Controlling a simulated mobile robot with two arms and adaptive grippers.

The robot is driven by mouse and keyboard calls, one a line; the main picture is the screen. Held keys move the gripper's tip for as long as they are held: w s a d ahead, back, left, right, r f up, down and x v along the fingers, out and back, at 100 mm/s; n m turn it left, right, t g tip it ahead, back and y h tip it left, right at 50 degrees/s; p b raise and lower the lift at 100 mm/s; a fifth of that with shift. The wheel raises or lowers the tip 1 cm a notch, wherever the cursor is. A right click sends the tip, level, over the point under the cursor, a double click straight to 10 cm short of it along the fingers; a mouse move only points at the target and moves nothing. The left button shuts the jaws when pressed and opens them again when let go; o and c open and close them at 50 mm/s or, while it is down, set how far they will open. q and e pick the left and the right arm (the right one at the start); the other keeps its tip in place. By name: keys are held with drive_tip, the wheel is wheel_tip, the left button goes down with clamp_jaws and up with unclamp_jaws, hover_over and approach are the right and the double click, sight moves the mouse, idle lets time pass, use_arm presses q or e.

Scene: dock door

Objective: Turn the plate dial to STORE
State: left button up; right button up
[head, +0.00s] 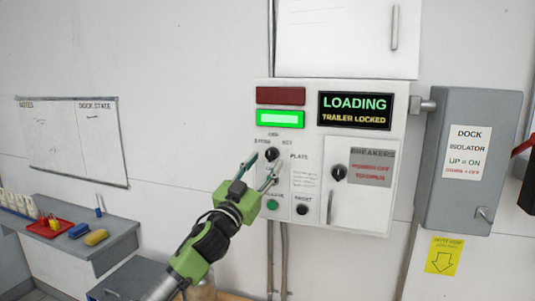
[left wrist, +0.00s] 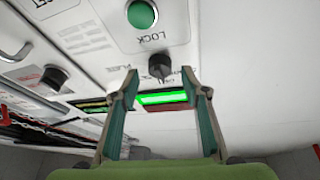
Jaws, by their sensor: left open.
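The plate dial (head: 272,154) is a small black knob on the white control panel (head: 306,226), with small labels around it that are too blurred to read surely. It also shows in the left wrist view (left wrist: 160,66), upper middle. My left gripper (head: 262,165) is open in front of the panel, its fingertips close to the dial, one on either side in the picture. In the left wrist view the dial appears between and just past the fingertips (left wrist: 160,74); I see no clear contact. The panel's display (head: 356,110) reads LOADING, TRAILER LOCKED. My right gripper is not in view.
Below the dial are a green button (head: 272,204) and a black one (head: 302,209). A breakers door (head: 358,205) with a black knob is at right, then a grey dock isolator box (head: 470,205). A green lamp (head: 281,119) is lit. A grey bench (head: 118,226) stands left.

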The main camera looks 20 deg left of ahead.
use_arm(q)
drive_tip(key=shift+x, duration=1.2)
drive_tip(key=shift+c, duration=0.4)
drive_tip(key=c, duration=1)
drive_tip(key=shift+c, duration=0.2)
drive_tip(key=shift+f, duration=0.1)
